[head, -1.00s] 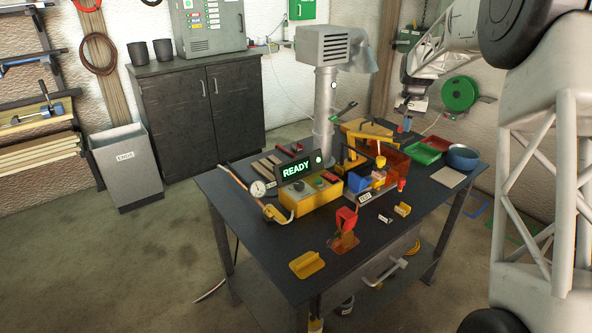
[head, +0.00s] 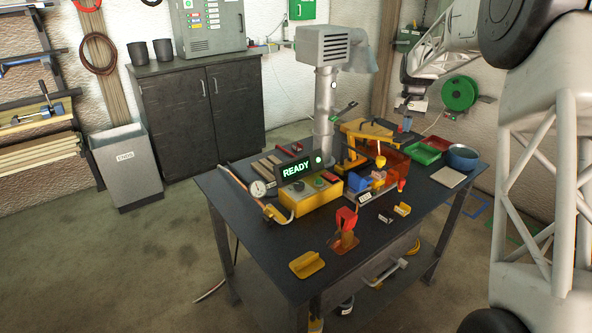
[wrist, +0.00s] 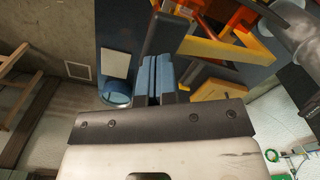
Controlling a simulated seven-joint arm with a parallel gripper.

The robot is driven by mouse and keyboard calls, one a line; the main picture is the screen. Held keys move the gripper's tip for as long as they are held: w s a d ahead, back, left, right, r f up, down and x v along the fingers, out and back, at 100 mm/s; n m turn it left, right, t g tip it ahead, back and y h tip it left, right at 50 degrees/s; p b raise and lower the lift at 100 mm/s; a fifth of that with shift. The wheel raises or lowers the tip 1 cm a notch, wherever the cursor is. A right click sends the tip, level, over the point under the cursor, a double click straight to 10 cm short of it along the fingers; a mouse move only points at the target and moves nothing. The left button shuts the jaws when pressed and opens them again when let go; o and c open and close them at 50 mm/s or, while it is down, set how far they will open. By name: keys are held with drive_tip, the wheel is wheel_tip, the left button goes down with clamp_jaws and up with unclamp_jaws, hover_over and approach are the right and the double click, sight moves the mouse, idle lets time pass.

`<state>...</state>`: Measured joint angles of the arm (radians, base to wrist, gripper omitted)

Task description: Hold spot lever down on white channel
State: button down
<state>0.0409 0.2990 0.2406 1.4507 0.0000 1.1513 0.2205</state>
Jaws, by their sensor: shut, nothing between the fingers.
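My gripper (head: 406,124) is high above the far right of the bench, beside the yellow press-like frame. Its blue fingers also show in the wrist view (wrist: 158,76), shut together with nothing between them. In the wrist view a yellow arm (wrist: 215,50) lies right of the fingers. I cannot tell for certain which part is the spot lever. A pale channel-like strip (head: 378,191) with a small label lies in front of the frame; it may be the white channel.
A yellow control box (head: 310,198) with a lit READY sign (head: 297,171) stands left of the frame. A red-topped stand (head: 346,222) and a yellow bracket (head: 307,264) are near the front. Green and red trays (head: 427,149) and a blue bowl (head: 462,157) are at right.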

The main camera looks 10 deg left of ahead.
sight(408, 137)
drive_tip(key=shift+s+d+f, duration=0.1)
drive_tip(key=shift+f, duration=0.3)
drive_tip(key=shift+s+d+f, duration=0.15)
drive_tip(key=shift+f, duration=0.75)
drive_tip(key=shift+s+d+f, duration=0.15)
drive_tip(key=shift+f, duration=0.7)
drive_tip(key=shift+s+d+f, duration=0.1)
drive_tip(key=shift+f, duration=0.2)
drive_tip(key=shift+s+d+f, duration=0.1)
drive_tip(key=shift+f, duration=0.45)
drive_tip(key=shift+s+d+f, duration=0.1)
drive_tip(key=shift+f, duration=0.4)
drive_tip(key=shift+s+d+f, duration=0.15)
drive_tip(key=shift+f, duration=0.4)
drive_tip(key=shift+s+d+f, duration=0.1)
drive_tip(key=shift+s+f, duration=0.05)
drive_tip(key=shift+f, duration=0.4)
idle(1.1)
drive_tip(key=shift+r, duration=0.15)
drive_tip(key=shift+w+a+r, duration=0.35)
drive_tip(key=shift+w+r, duration=0.05)
drive_tip(key=shift+r, duration=1.45)
drive_tip(key=shift+w+a+r, duration=0.35)
drive_tip(key=shift+r, duration=1.55)
drive_tip(key=shift+w+a+r, duration=0.35)
drive_tip(key=shift+w+r, duration=0.05)
drive_tip(key=shift+r, duration=1.45)
drive_tip(key=shift+s, duration=0.1)
